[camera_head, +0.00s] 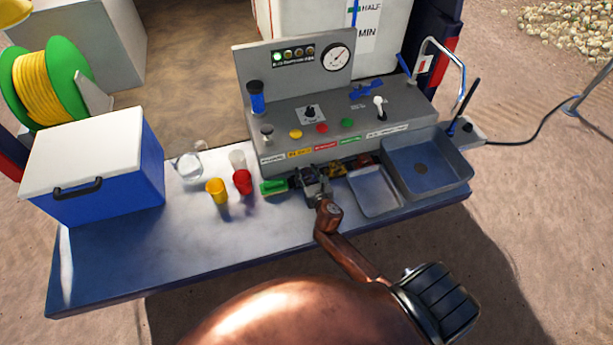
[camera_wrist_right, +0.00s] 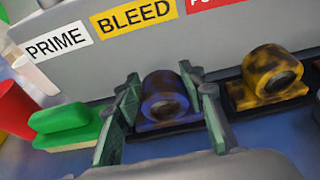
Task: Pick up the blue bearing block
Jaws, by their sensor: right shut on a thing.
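The blue bearing block (camera_wrist_right: 164,98) shows in the right wrist view, a dark blue rounded block with a round bore and some brown stain, on a dark base. My right gripper (camera_wrist_right: 166,103) has one finger on each side of it and is shut on it. The block sits low, at the foot of the grey panel. In the head view my right gripper (camera_head: 311,184) is over the bench in front of the panel and hides the block. My left gripper is not in view.
A yellow bearing block (camera_wrist_right: 271,77) stands close on the right, and a green sponge (camera_wrist_right: 68,127) on the left. Red (camera_head: 242,181) and yellow (camera_head: 216,190) cups stand farther left. A shallow tray (camera_head: 375,203) and a sink (camera_head: 425,168) are on the right. The bench front (camera_head: 180,248) is clear.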

